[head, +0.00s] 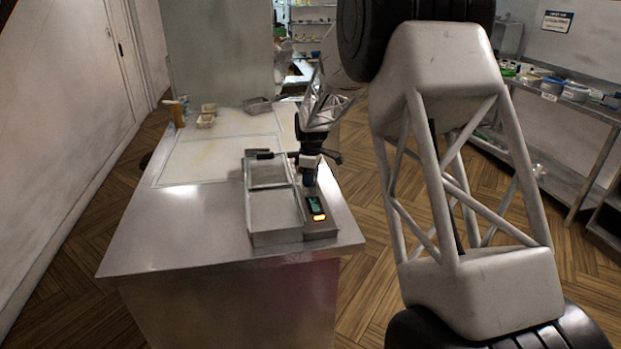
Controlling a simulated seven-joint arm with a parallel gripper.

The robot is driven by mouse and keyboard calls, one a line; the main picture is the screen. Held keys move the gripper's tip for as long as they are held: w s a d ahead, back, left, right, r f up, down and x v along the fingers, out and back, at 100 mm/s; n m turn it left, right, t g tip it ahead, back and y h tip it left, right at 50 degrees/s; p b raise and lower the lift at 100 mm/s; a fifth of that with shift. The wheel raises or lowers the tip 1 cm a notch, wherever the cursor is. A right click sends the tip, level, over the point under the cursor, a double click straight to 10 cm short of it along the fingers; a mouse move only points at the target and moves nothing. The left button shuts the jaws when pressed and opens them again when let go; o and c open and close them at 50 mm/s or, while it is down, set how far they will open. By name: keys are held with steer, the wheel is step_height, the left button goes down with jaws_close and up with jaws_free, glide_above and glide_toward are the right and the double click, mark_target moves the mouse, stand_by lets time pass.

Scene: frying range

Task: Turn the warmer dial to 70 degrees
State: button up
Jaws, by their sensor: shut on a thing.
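The warmer (275,239) is a metal unit with rectangular wells, near the front right of the steel counter. A narrow control panel (322,233) runs along its right side. It carries a small dark display with green marks (315,205) and a glowing orange light (319,217). The display is too small to read. My gripper (310,182) points down onto this panel, just behind the display, and is shut on the dial there. The dial is mostly hidden by the fingers, so its angle cannot be told.
The steel counter (190,235) is clear at the front left. A pale flat surface (215,160) lies behind, with small containers (206,118) at the back. A shelf with several tubs (553,87) stands at the right wall, across open wooden floor.

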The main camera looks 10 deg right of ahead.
steer(key=o, duration=0.9)
steer(key=shift+r, duration=0.15)
steer(key=shift+w+r, duration=0.1)
steer(key=shift+r, duration=3.7)
